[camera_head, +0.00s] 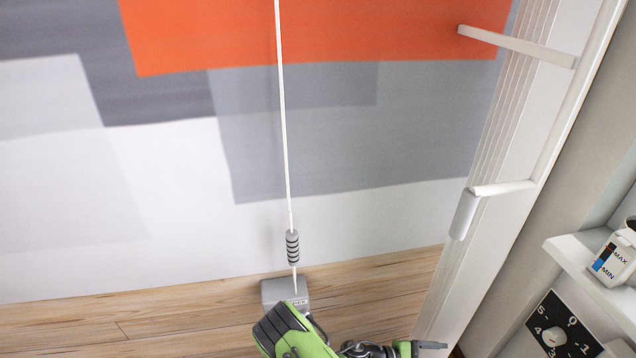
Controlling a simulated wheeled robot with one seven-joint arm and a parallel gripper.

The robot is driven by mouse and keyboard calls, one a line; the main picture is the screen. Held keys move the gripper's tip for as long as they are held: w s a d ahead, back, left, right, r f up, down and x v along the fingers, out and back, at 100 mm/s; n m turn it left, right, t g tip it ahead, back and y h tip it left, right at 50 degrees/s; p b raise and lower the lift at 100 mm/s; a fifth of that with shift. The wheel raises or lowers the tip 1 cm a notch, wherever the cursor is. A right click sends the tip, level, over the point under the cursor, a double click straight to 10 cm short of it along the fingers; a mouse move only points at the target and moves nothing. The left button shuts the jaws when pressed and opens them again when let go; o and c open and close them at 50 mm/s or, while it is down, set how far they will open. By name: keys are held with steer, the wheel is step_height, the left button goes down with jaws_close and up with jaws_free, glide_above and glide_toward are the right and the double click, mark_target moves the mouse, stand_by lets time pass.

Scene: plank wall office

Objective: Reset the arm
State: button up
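My arm comes up from the bottom edge, with a green and dark link in front and a dark joint to its right. My gripper (430,345) is at the bottom, right of centre, and points right. Only a grey finger-like part shows, close to the lower picture edge, so its opening cannot be made out. I see nothing held in it, but part of the arm is cut off by the frame.
A grey box (272,290) stands on the wooden floor (180,325) behind my arm. A thin white pole (285,150) with a ribbed grip (292,247) rises above it. At right are a white rail (565,115), a dial panel (552,336), and a shelf (580,265) bearing a MAX/MIN container (617,258).

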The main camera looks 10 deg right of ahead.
steer(key=a+r+m+t+y, duration=0.1)
steer(key=a+r+m+y, duration=0.45)
steer(key=r, duration=0.45)
steer(key=a+r+m+y, duration=0.4)
steer(key=a+r+y, duration=0.25)
steer(key=r, duration=0.35)
steer(key=s+a+r+m+t+y, duration=0.1)
steer(key=s+a+r+t+y, duration=0.15)
steer(key=s+r, duration=0.4)
steer(key=s+a+r+m+t+y, duration=0.1)
steer(key=s+a+r+t, duration=0.1)
steer(key=s+r+t, duration=0.35)
step_height(320, 180, up, 14)
steer(key=g+p, duration=0.1)
steer(key=p, duration=1.1)
steer(key=shift+g, duration=0.4)
steer(key=shift+n, duration=0.25)
